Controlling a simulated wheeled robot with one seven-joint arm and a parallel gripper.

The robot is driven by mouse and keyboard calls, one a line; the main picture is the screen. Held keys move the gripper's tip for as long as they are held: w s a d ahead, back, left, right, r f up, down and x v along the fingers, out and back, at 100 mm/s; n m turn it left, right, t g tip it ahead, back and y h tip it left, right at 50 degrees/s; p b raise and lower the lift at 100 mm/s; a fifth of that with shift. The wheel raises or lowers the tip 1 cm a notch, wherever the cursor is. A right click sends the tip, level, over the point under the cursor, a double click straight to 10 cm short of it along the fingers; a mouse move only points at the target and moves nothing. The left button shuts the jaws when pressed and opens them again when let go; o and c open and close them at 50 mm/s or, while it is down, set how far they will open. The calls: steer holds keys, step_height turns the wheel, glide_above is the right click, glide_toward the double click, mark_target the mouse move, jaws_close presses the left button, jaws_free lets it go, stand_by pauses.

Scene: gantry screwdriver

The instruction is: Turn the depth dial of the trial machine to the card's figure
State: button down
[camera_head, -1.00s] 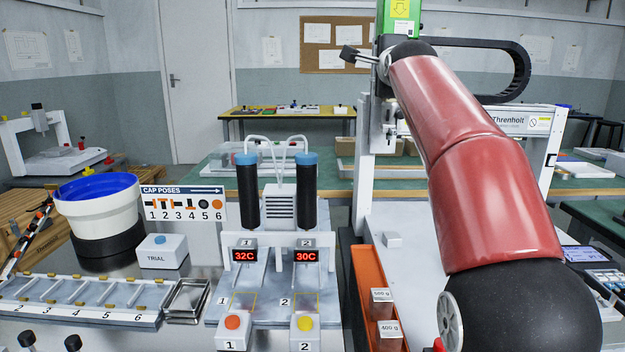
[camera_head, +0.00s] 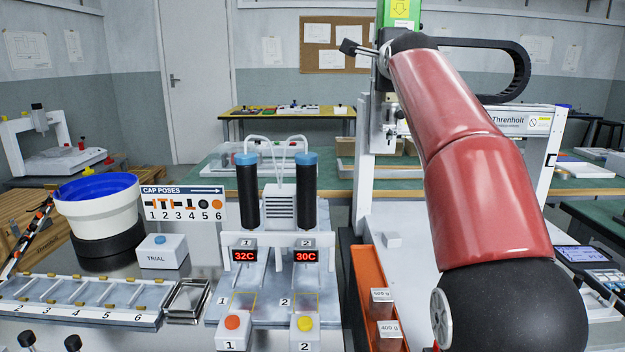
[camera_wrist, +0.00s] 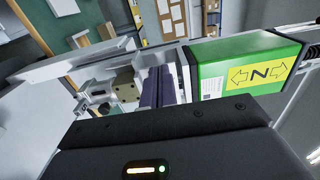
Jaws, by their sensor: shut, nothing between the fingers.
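The gantry machine has a green block with a yellow arrow label (camera_head: 401,15). In the wrist view this green block (camera_wrist: 245,70) lies on its side, right of my gripper. My gripper (camera_wrist: 162,72) shows there with its two dark fingers together and empty, in front of a white and metal part of the gantry with a beige block (camera_wrist: 125,88). In the head view my red arm reaches up to the gantry column, and I cannot make out the fingers. A white box labelled TRIAL (camera_head: 162,258) has a blue button. I cannot make out a depth dial or the card's figure.
A two-station unit with displays 32C (camera_head: 244,256) and 30C (camera_head: 306,256) stands at centre. An orange tray (camera_head: 369,272) holds 500 g and 400 g weights. A blue-lined bowl (camera_head: 98,205) and a CAP POSES board (camera_head: 183,204) stand left. A keypad device (camera_head: 585,262) lies right.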

steer(key=shift+a+r, duration=0.1)
steer(key=s+b, duration=0.4)
steer(key=s, duration=0.2)
steer(key=shift+a, duration=0.2)
